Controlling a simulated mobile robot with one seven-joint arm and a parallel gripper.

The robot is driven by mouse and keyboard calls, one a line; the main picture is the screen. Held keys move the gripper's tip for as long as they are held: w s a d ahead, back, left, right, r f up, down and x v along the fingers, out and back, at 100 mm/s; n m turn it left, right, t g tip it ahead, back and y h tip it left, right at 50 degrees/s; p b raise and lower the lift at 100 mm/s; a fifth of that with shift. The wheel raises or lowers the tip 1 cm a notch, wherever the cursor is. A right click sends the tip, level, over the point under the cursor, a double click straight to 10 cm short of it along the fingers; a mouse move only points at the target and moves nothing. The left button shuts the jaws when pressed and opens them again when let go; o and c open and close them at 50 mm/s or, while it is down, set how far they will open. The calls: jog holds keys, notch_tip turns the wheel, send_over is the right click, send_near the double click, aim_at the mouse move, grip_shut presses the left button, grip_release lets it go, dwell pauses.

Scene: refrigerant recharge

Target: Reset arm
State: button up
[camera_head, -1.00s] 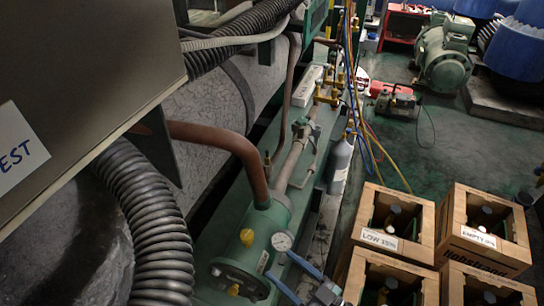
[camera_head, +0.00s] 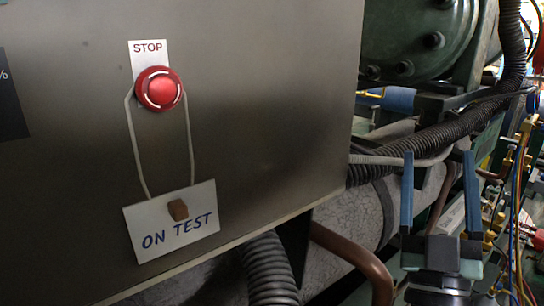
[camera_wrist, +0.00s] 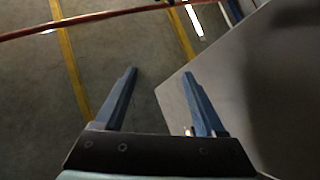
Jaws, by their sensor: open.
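My gripper (camera_head: 437,160) is at the lower right of the head view, with its two blue fingers apart and pointing up. Nothing is between them. In the wrist view its fingers (camera_wrist: 160,74) are also spread and empty, above a dark floor. A plain grey panel (camera_wrist: 205,100) lies close by the right finger in that view; I cannot tell whether they touch.
A grey cabinet (camera_head: 270,110) fills the left, bearing a red stop button (camera_head: 159,89) and a hanging ON TEST sign (camera_head: 172,222). A black corrugated hose (camera_head: 440,137) and copper pipe (camera_head: 352,252) run nearby. A reddish pipe (camera_wrist: 95,20) crosses the wrist view.

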jog(key=s+a+r+t+y, duration=0.1)
jog(key=s+a+r+y, duration=0.4)
jog(key=a+r, duration=0.5)
jog(key=s+a+r+y, duration=0.3)
jog(key=s+a+r, duration=0.45)
jog(key=a, duration=0.45)
notch_tip(320, 180, up, 24)
jog(key=w+d+h+p, duration=0.1)
jog(key=w+p, duration=0.1)
jog(key=p, duration=2.2)
jog(key=shift+r, duration=0.15)
